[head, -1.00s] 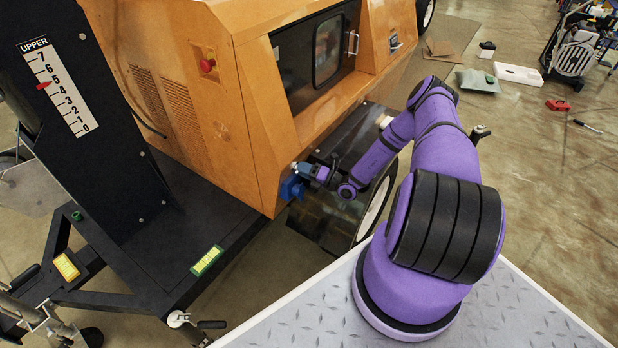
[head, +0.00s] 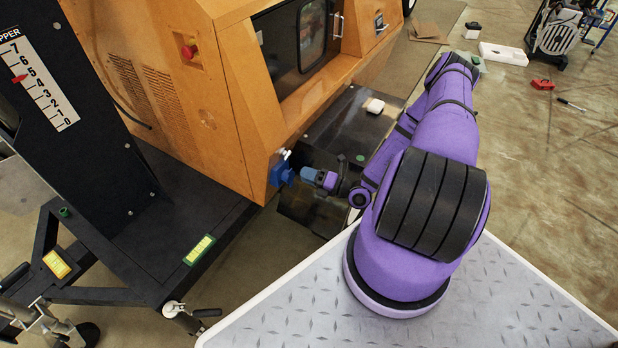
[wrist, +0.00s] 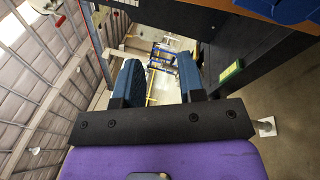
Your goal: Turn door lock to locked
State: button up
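The orange cabinet (head: 215,110) has a dark windowed door (head: 300,45) with a silver handle (head: 337,25); a separate latch (head: 379,23) is on the panel to the right. I cannot tell for sure which part is the door lock. A blue fitting (head: 281,172) with a small silver piece (head: 285,154) sits at the cabinet's lower corner. My gripper (head: 308,175) is just right of this fitting, seemingly apart from it. In the wrist view, its blue fingers are spread with nothing between them (wrist: 160,82). A blue part (wrist: 290,8) shows at the top right there.
A black trailer frame (head: 150,235) with a scale-marked mast (head: 45,85) stands at left. A red button (head: 188,52) is on the cabinet side. A dark fender with a white item (head: 374,106) lies behind my gripper.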

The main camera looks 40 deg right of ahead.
jog(key=shift+s+a, duration=0.15)
jog(key=shift+s, duration=0.4)
